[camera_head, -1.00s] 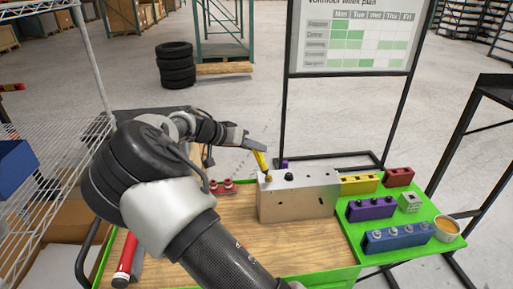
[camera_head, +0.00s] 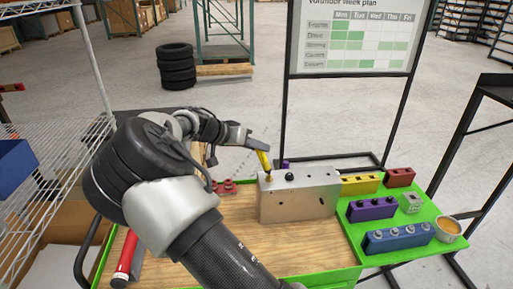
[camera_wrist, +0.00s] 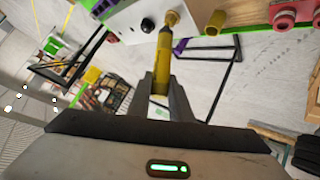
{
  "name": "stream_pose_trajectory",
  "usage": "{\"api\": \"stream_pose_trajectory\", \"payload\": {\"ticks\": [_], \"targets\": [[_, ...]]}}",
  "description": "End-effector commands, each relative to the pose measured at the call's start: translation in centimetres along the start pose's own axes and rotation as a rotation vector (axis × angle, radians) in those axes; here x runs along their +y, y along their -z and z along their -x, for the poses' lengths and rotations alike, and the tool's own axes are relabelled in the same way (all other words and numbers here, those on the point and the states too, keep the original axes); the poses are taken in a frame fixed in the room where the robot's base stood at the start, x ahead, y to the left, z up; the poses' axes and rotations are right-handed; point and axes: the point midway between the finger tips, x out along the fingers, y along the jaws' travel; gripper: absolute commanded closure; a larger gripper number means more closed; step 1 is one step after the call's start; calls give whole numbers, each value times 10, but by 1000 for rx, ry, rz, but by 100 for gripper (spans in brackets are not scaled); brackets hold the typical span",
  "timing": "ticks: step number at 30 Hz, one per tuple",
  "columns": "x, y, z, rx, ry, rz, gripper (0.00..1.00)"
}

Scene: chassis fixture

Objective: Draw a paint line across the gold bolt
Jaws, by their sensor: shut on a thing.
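My gripper (camera_head: 258,147) is shut on a yellow paint marker (camera_head: 264,161), which points down and slightly right at the metal block (camera_head: 303,197). In the wrist view my gripper (camera_wrist: 163,92) holds the marker (camera_wrist: 162,60) between its fingers. The gold bolt (camera_head: 268,178) stands on the block's top near its left end. The marker's tip is at the bolt in both views; I cannot tell whether they touch. A black bolt (camera_head: 290,177) stands just right of it on the same top, and also shows in the wrist view (camera_wrist: 147,24).
A green tray (camera_head: 350,229) at the right carries yellow, red, purple and blue blocks and a small bowl (camera_head: 447,229). Red parts (camera_head: 224,187) lie left of the metal block. A red tube (camera_head: 125,257) lies at the front left. Bare wood (camera_head: 235,230) lies before the block.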

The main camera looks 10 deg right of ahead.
Motion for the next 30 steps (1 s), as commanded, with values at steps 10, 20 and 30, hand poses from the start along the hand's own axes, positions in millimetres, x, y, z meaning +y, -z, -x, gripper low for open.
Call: {"api": "stream_pose_trajectory", "payload": {"ticks": [10,20,30], "targets": [[2,0,0,-4,-4,1,100],[11,20,16,-2,-2,-1,100],[21,40,32,-2,-2,-1,100]]}}
